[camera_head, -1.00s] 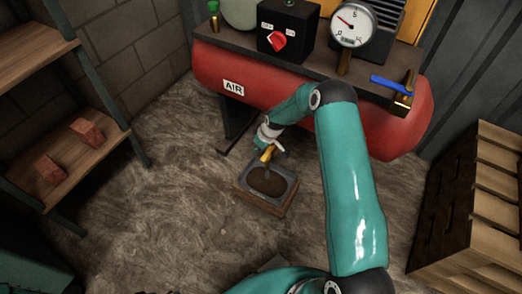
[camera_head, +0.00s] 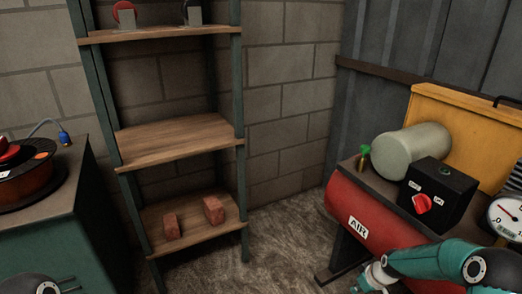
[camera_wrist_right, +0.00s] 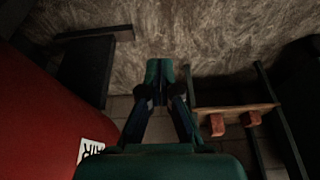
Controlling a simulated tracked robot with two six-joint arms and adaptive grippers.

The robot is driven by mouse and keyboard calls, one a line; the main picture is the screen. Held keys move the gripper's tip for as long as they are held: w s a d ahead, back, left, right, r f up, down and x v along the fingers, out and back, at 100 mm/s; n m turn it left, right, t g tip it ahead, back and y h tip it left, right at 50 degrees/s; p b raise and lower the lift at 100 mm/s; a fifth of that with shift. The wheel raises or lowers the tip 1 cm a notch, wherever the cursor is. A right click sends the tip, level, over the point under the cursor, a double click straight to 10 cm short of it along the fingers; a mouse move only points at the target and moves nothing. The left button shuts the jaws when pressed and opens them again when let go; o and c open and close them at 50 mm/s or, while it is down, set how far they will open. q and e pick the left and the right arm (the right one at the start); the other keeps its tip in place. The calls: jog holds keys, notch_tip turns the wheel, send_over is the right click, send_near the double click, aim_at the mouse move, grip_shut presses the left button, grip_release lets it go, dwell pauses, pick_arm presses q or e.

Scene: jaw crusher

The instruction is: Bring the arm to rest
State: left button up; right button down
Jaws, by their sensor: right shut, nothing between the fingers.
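My right arm comes in at the lower right corner of the head view. My right gripper (camera_head: 372,280) is low beside the red air compressor (camera_head: 375,225), partly cut off by the bottom edge. In the right wrist view my right gripper (camera_wrist_right: 160,70) points away over the floor, its fingers together with nothing between them. The compressor's red tank (camera_wrist_right: 45,120) fills the left of that view. My left gripper does not show.
A shelf rack (camera_head: 180,140) with two reddish bricks (camera_head: 213,210) on its low board stands at centre-left. A green cabinet (camera_head: 50,225) bearing a reel (camera_head: 28,180) is at the far left. Floor (camera_head: 280,240) between rack and compressor is clear.

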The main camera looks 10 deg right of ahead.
jog(key=s+a+f+g+y, duration=0.1)
jog(key=s+a+f+g, duration=0.15)
jog(key=s+a, duration=0.55)
jog(key=s+a+f+g+y, duration=0.1)
jog(key=s+a+f, duration=0.4)
jog(key=a, duration=0.5)
jog(key=s+a+m, duration=0.4)
jog(key=s+a, duration=0.1)
jog(key=s, duration=0.9)
notch_tip(320, 180, up, 27)
jog(key=w+m+p, duration=0.1)
jog(key=m+p, duration=0.1)
jog(key=p, duration=2.5)
jog(key=shift+w+r+y, duration=0.2)
jog(key=shift+w+y, duration=0.1)
jog(key=shift+w, duration=0.05)
